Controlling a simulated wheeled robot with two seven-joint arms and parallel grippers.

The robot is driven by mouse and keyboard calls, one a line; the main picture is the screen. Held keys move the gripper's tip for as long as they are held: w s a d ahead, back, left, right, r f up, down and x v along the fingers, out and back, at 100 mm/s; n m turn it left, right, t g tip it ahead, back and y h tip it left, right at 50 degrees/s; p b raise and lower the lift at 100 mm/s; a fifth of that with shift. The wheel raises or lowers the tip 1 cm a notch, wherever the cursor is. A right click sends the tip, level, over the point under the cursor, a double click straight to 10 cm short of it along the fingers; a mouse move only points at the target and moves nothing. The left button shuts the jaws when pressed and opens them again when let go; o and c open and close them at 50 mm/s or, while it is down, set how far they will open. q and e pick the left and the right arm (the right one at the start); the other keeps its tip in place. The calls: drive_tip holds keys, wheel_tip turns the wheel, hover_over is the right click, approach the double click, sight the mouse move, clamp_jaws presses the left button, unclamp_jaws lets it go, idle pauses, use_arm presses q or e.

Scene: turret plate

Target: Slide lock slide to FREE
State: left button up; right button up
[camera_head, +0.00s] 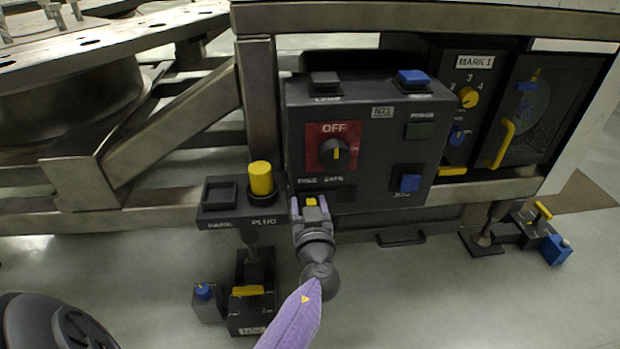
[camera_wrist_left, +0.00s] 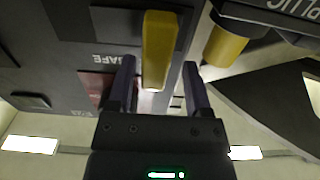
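The lock slide has a yellow tab (camera_head: 311,201) at the lower left of the dark control box (camera_head: 362,190). In the head view the tab sits below the FREE label, and the dark slot runs on to its right under SAFE. My left gripper (camera_head: 310,208) is at the tab, with a finger on each side. In the left wrist view the yellow tab (camera_wrist_left: 158,45) stands between the fingers (camera_wrist_left: 160,78), with narrow gaps beside it, so the gripper looks open. The SAFE label (camera_wrist_left: 110,58) shows left of the tab there; FREE is hidden. My right gripper is not in view.
A knob (camera_head: 335,152) on a red OFF plate is above the slide. A yellow plug (camera_head: 261,178) stands close to the left, also seen in the left wrist view (camera_wrist_left: 224,46). Blue buttons are on the box's right. A metal frame (camera_head: 262,100) runs behind.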

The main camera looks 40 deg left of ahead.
use_arm(q)
drive_tip(key=shift+d, duration=0.1)
drive_tip(key=p+v, duration=0.1)
drive_tip(key=v, duration=0.8)
drive_tip(key=shift+s+d+p, duration=0.2)
drive_tip(key=shift+s+p, duration=0.1)
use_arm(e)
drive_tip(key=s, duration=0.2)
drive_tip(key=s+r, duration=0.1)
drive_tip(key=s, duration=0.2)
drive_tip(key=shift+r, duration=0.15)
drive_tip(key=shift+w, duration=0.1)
